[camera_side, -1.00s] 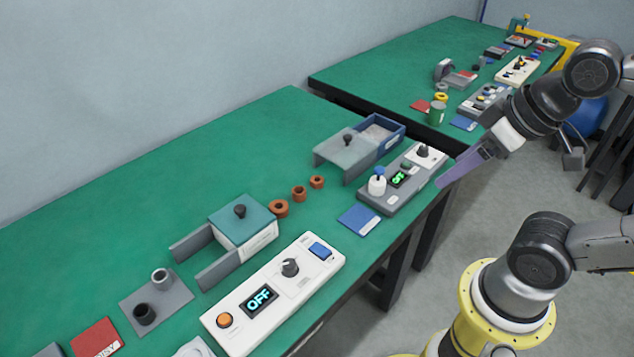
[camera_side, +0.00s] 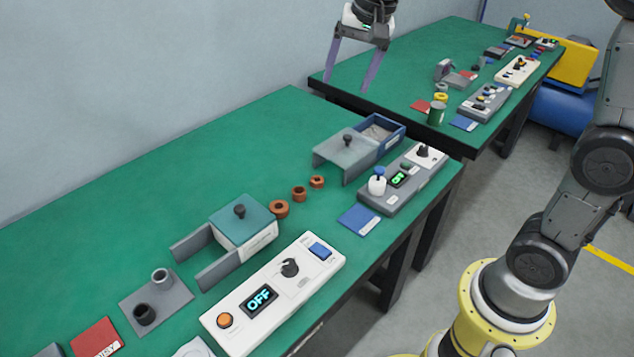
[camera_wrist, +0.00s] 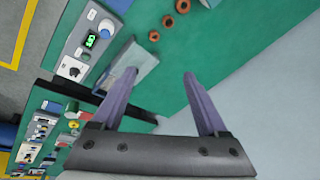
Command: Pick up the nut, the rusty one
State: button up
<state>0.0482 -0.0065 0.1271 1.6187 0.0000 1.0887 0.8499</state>
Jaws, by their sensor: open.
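Three rusty orange-brown ring-shaped pieces lie in a row on the green bench in the side view: a larger one (camera_side: 279,208), a middle one (camera_side: 299,194) and a smaller one (camera_side: 317,182). I cannot tell from their shape which is the nut. They also show at the top of the wrist view, with the larger piece (camera_wrist: 183,6) at the edge, then the middle piece (camera_wrist: 168,21) and the smaller piece (camera_wrist: 154,36). My gripper (camera_side: 348,83) is open and empty, raised well above and behind the row. Its two purple fingers (camera_wrist: 160,75) are spread apart.
A grey cover with a knob (camera_side: 335,150) and blue-walled tray (camera_side: 398,127) stand beyond the row. A teal-lidded box (camera_side: 238,222) is left of it. A white panel reading OFF (camera_side: 225,335) and a grey panel (camera_side: 400,200) line the front; a blue card (camera_side: 359,219) lies between.

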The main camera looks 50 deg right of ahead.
jog(key=w+d+f+m+g, duration=0.2)
jog(key=w+f, duration=0.8)
jog(key=f, duration=0.2)
jog(key=shift+g, duration=0.8)
jog(key=f, duration=0.9)
jog(key=d+f, duration=0.1)
jog(key=f, duration=0.4)
jog(key=shift+w, duration=0.4)
jog(key=shift+s+f, duration=0.2)
jog(key=shift+f, duration=2.85)
jog(key=shift+r, duration=0.1)
grip_shut()
